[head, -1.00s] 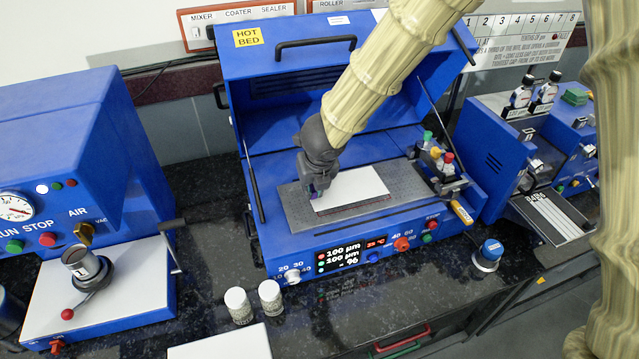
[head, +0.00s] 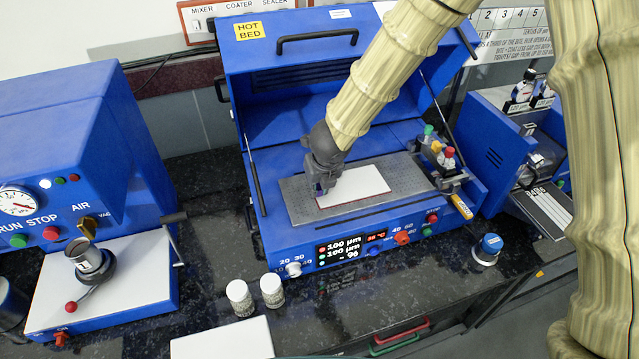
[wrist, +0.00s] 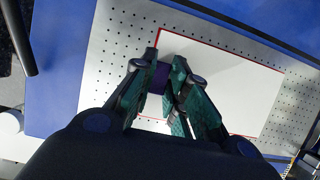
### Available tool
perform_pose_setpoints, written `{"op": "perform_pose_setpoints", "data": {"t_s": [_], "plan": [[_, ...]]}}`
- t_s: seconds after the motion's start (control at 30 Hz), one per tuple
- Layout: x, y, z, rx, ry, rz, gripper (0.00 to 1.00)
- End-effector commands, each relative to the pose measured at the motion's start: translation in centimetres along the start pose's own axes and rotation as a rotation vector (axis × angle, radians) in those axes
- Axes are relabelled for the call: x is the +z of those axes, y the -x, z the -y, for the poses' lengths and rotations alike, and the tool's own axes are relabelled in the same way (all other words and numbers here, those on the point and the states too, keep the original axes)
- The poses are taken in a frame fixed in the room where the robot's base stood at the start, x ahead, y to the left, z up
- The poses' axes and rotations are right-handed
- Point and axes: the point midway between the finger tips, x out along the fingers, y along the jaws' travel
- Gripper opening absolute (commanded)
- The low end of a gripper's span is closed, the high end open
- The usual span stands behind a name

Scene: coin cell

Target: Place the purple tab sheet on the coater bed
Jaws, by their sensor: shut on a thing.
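The coater bed (head: 297,203) is a grey perforated plate inside the open blue coater; it also fills much of the wrist view (wrist: 112,60). A white sheet (head: 358,186) with a thin red edge lies on or just over the bed. In the wrist view the sheet (wrist: 235,85) stretches right from my gripper. Its purple tab (wrist: 158,78) sits between my fingertips. My gripper (head: 322,192) is at the sheet's left end, and the wrist view shows its fingers (wrist: 160,82) closed on the tab. I cannot tell whether the sheet lies fully flat.
The coater's blue lid (head: 300,50) stands open behind my arm. A bar assembly with coloured knobs (head: 440,155) stands at the bed's right end. Two small jars (head: 240,298) and a white slab (head: 222,340) lie in front. A blue-capped jar (head: 488,248) stands front right.

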Motion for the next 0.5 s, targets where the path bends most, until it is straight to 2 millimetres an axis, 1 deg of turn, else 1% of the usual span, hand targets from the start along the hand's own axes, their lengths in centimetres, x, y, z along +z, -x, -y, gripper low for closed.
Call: {"op": "perform_pose_setpoints", "data": {"t_s": [0.07,0.1,0.17,0.2,0.5], "plan": [[-0.13,-0.31,-0.01,0.000,0.000,0.000,0.00],[-0.06,-0.15,-0.01,0.000,0.000,0.000,0.23],[-0.07,-0.15,0.00,0.000,0.000,0.000,0.34],[-0.06,-0.14,0.00,0.000,0.000,0.000,0.37],[-0.03,-0.06,0.00,0.000,0.000,0.000,0.37]]}}
